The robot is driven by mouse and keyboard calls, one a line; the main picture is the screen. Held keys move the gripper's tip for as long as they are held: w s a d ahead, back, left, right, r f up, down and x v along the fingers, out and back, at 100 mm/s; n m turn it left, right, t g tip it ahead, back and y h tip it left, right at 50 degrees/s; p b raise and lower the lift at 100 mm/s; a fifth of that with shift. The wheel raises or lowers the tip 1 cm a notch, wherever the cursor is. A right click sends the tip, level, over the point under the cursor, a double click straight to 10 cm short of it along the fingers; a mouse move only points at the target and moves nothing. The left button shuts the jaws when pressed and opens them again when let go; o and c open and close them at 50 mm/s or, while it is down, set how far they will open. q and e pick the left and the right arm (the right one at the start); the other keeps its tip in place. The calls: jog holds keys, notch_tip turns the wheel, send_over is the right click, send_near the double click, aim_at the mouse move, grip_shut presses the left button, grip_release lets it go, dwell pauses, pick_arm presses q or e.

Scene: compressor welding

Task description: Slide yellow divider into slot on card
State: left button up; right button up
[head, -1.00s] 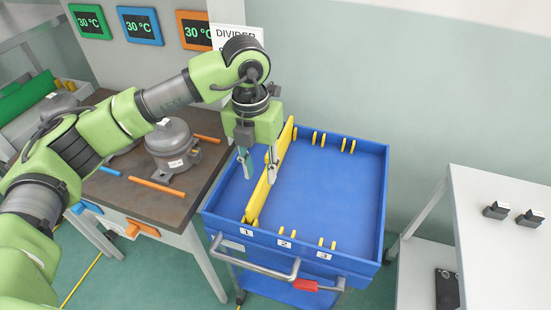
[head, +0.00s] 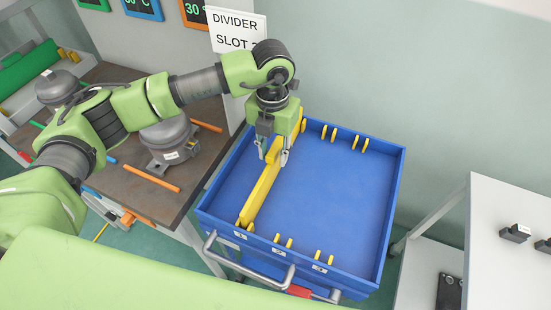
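The yellow divider (head: 262,193) stands on edge in the blue cart tray (head: 330,205), running front to back along the left side, near the slot 1 marking. My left gripper (head: 273,156) is over its far half, pointing down. Its two fingers are apart, one on each side of the divider, and look open; I cannot tell whether either finger touches it. Pairs of yellow slot posts stand along the far wall (head: 360,144) and the near wall (head: 319,256) of the tray. The divider's far end is partly hidden by my gripper. My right gripper is out of view.
A "DIVIDER SLOT" sign (head: 236,30) hangs behind my arm, its number hidden. A brown bench (head: 122,160) with grey compressors (head: 168,142) and coloured rods is at the left. A white table (head: 510,200) stands right. The tray's middle and right are clear.

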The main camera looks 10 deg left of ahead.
pick_arm(q)
jog(key=shift+w+f, duration=0.1)
jog(key=shift+f, duration=0.4)
jog(key=shift+w+f, duration=0.1)
jog(key=shift+f, duration=0.15)
jog(key=f, duration=0.1)
jog(key=f+p, duration=0.2)
jog(key=f, duration=0.1)
jog(key=shift+w+a+f, duration=0.1)
jog(key=shift+w, duration=0.15)
jog(key=shift+w+f, duration=0.1)
jog(key=shift+f, duration=0.4)
grip_shut()
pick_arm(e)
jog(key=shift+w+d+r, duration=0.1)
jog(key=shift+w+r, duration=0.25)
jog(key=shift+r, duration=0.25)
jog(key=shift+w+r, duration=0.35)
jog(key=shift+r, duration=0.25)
